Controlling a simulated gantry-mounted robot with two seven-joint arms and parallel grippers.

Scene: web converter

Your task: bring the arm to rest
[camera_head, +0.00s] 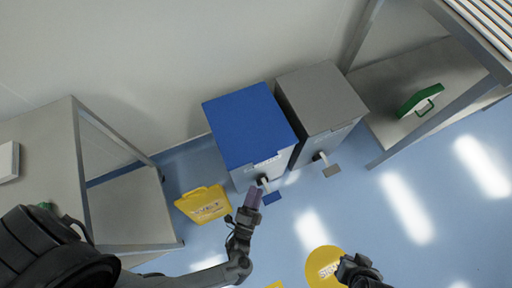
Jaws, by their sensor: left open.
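My left gripper (254,196) is in the middle of the head view, at the end of my left arm, which comes in from the lower left. It is open. Its tip looks purplish and small, so what lies between the fingers is hard to see. It appears in front of the blue-lidded bin, near the bin's pedal; whether it touches anything cannot be told. A dark part of my right arm (358,271) shows at the bottom, over a yellow disc, and its jaws are not clear.
A blue-lidded bin (247,125) and a grey-lidded bin (320,98) stand by the wall. A yellow sign (204,204) and yellow disc (322,265) are on the blue floor. Metal tables stand left (45,150) and right; a green-handled item (420,100) lies on the right one's lower shelf.

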